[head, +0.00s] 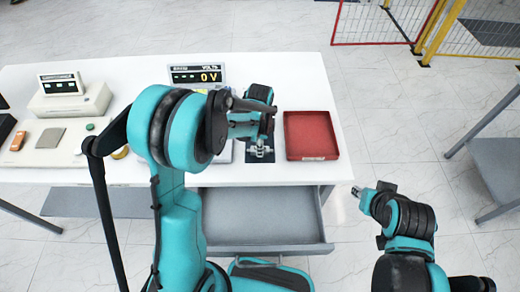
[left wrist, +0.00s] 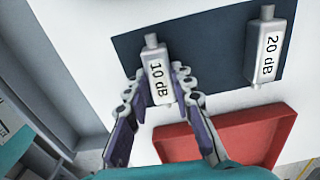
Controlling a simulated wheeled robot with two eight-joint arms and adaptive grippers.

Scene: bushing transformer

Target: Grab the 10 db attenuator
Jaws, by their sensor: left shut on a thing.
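The 10 dB attenuator (left wrist: 157,77) is a small silver block with a black "10 dB" label, in the left wrist view. My left gripper (left wrist: 155,82) has its two fingers on either side of it and is shut on it, over the dark mat (left wrist: 205,45). In the head view my left gripper (head: 260,150) is at the mat beside the red tray, and the attenuator is too small to make out there. The 20 dB attenuator (left wrist: 266,48) lies on the mat to the right. My right gripper (head: 357,191) is off the table's right side; its jaws are too small to read.
A red tray (head: 311,136) sits right of the mat on the white table (head: 290,85). An open grey drawer (head: 262,215) sticks out below the front edge. A voltmeter reading 0 V (head: 197,74) and other instruments (head: 65,95) stand to the left.

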